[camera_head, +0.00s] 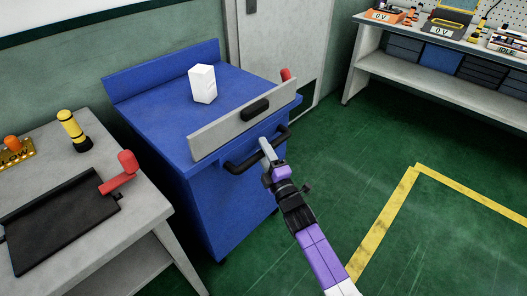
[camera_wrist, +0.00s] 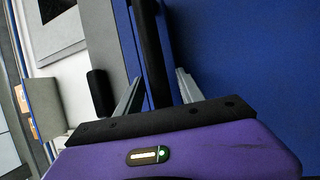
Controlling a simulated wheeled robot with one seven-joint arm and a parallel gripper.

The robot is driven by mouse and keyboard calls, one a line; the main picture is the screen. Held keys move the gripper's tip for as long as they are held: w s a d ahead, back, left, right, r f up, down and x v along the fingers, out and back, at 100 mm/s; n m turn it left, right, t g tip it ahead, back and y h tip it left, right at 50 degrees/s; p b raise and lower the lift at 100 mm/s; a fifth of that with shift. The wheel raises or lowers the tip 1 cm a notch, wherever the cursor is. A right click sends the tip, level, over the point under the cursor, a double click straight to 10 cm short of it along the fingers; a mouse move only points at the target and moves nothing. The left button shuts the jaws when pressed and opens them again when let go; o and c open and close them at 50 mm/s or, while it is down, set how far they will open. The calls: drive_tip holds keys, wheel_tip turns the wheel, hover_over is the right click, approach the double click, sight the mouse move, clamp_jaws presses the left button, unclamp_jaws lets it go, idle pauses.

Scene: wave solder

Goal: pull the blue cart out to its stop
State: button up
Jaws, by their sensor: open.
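The blue cart (camera_head: 195,190) stands against the wall, left of the picture's middle in the head view. A black bar handle (camera_head: 243,163) runs across its front, below a grey front panel (camera_head: 230,125). My gripper (camera_head: 267,148) is at the right part of the handle. In the wrist view the black handle (camera_wrist: 153,60) passes between the two open fingers of my gripper (camera_wrist: 157,92). The cart's blue front (camera_wrist: 250,70) fills the right side there. I cannot tell whether either finger touches the bar.
A white block (camera_head: 202,84) stands on the cart's top. A grey table (camera_head: 130,215) with a black tray (camera_head: 60,225) and a red handle (camera_head: 120,175) is close on the left. A workbench (camera_head: 440,50) stands at the back right. The green floor (camera_head: 330,150) right of the cart is clear.

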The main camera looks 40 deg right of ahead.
drive_tip(key=shift+c, duration=0.3)
clamp_jaws()
idle(1.1)
